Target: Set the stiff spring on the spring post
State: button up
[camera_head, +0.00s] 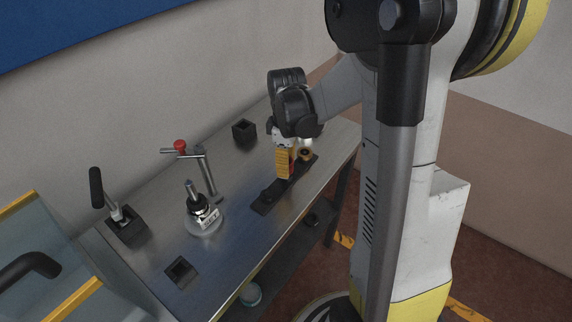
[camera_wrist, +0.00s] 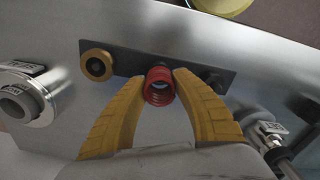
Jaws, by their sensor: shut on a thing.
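My gripper (camera_head: 284,165) has yellow fingers and points down over the dark strip (camera_head: 264,206) on the bench. In the wrist view, the fingers (camera_wrist: 160,80) are closed on a red coil spring (camera_wrist: 159,92). A gold ring-shaped piece (camera_wrist: 97,65) sits at one end of the strip. An upright metal post (camera_head: 191,189) on a round labelled base (camera_head: 204,221) stands left of the strip, bare at its top.
A stand with a red knob (camera_head: 180,146) rises behind the post. A black-handled lever (camera_head: 97,188), a small black box (camera_head: 244,131) and a square dark socket (camera_head: 181,272) are on the bench. A labelled pale cylinder (camera_wrist: 22,100) lies left in the wrist view.

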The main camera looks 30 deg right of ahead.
jog(key=shift+f+b, duration=0.4)
jog(key=shift+f, duration=0.2)
jog(key=o, duration=1.2)
jog(key=shift+r, duration=0.1)
notch_tip(320, 180, up, 12)
jog(key=shift+f, duration=0.1)
jog(key=s+a+m+t, duration=0.2)
jog(key=s+a+m, duration=0.1)
jog(key=a, duration=0.1)
jog(key=s+a+r+m+t, duration=0.1)
jog(key=s+a+m+t, duration=0.1)
jog(key=s+a, duration=0.2)
jog(key=s+a+r+m+t, duration=0.1)
jog(key=s+a+m+t, duration=0.2)
jog(key=s+a, duration=0.1)
jog(key=shift+a+m, duration=0.3)
jog(key=shift+a, duration=0.35)
